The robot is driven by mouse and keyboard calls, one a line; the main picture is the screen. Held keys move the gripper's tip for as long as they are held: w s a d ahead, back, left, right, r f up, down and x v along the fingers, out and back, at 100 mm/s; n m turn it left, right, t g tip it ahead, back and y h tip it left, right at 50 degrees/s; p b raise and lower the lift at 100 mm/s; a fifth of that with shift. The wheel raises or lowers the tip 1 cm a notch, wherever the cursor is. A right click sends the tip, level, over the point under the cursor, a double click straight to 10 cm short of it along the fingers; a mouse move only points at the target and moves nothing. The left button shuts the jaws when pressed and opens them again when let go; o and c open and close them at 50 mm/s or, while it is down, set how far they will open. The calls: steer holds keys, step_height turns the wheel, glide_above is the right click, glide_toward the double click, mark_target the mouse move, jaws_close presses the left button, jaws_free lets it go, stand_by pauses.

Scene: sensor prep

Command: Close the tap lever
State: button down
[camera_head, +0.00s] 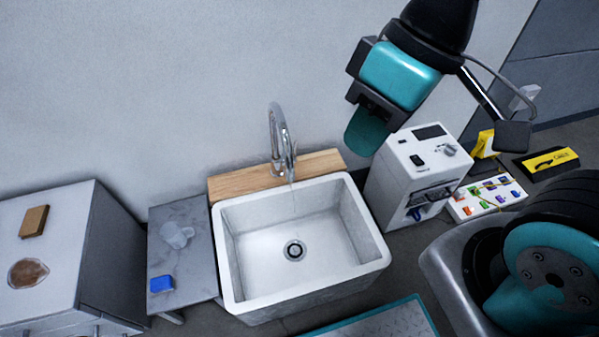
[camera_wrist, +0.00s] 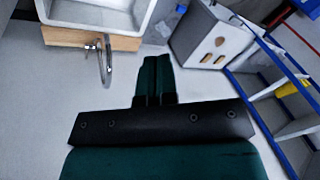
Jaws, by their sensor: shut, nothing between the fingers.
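The chrome tap (camera_head: 279,140) stands on a wooden board behind the white sink (camera_head: 226,262). A faint thin streak below its spout looks like running water. The tap also shows in the wrist view (camera_wrist: 106,62), left of my fingers. My gripper (camera_head: 363,142) hangs to the right of the tap and above the counter level, apart from it. Its dark green fingers are together and empty; they show in the middle of the wrist view (camera_wrist: 155,62).
A white machine (camera_head: 390,190) stands right of the sink, below my gripper. A cabinet (camera_head: 60,270) stands farther left. The wall is close behind the tap.

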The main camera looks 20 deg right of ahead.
steer(key=w+d+f+m+t+h+b, duration=0.1)
steer(key=w+d+f+m+b, duration=0.15)
steer(key=f+b, duration=1)
steer(key=w+d+f+m+t+b, duration=0.1)
steer(key=w+d+f+b, duration=0.15)
steer(key=f+b, duration=1)
steer(key=w+d+f+t+h+b, duration=0.1)
steer(key=w+d+f+t+b, duration=0.15)
steer(key=w+f, duration=0.45)
steer(key=w+d+f+t+h+b, duration=0.1)
steer(key=w+d+f+b, duration=0.3)
steer(key=f, duration=0.8)
steer(key=w+f+n+t, duration=0.4)
steer(key=w+n+t, duration=0.25)
steer(key=w, duration=0.25)
steer(key=w+a+r+n+t+y+b, duration=0.1)
steer(key=w+a+n+t, duration=0.2)
steer(key=w+n, duration=0.2)
steer(key=w+a+r+n+t+y+b, duration=0.1)
steer(key=w+a+r+n+t, duration=0.1)
steer(key=w, duration=0.7)
steer(key=a+n+t, duration=0.1)
steer(key=n+t, duration=0.1)
steer(key=n, duration=0.1)
steer(key=shift+a+n+y+b, duration=0.3)
steer(key=shift+a, duration=0.05)
